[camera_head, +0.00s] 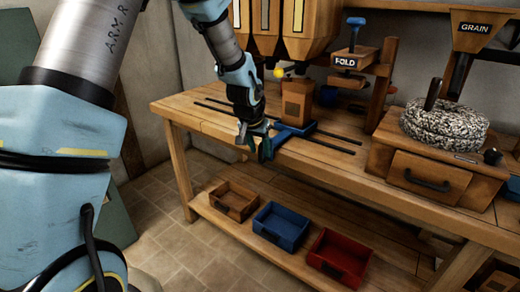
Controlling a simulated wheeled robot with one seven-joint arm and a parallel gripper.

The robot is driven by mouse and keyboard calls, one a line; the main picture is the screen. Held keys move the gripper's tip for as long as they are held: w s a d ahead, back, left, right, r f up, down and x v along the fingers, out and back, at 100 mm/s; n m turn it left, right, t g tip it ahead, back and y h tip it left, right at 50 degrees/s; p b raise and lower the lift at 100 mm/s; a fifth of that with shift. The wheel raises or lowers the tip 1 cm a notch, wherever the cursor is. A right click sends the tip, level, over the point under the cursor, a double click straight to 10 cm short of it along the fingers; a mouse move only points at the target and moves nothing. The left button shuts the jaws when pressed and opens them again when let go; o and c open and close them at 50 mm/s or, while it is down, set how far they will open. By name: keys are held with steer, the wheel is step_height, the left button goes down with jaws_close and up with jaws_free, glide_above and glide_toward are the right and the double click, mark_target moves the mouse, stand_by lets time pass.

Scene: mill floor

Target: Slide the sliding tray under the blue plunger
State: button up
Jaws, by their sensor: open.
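The sliding tray (296,131) is a low blue carriage on two dark rails across the wooden bench, with a brown paper-like box (297,102) standing upright on it. The blue plunger (355,22) belongs to the press marked FOLD, to the right of the tray; its blue top shows above the sign. The tray is left of the plunger, below the hoppers' right part. My gripper (258,146) is open and points down at the bench's front edge, at the tray's front left. Whether its fingers touch the tray I cannot tell.
A millstone (443,124) on a drawer cabinet (425,182) stands right. Wooden (232,207), blue (280,232) and red (338,262) bins sit on the lower shelf. The rails (335,142) right of the tray look clear.

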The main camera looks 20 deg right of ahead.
steer(key=shift+w+d+f, duration=0.1)
steer(key=shift+d+f, duration=0.05)
steer(key=shift+f, duration=0.4)
jaws_close()
stand_by(1.1)
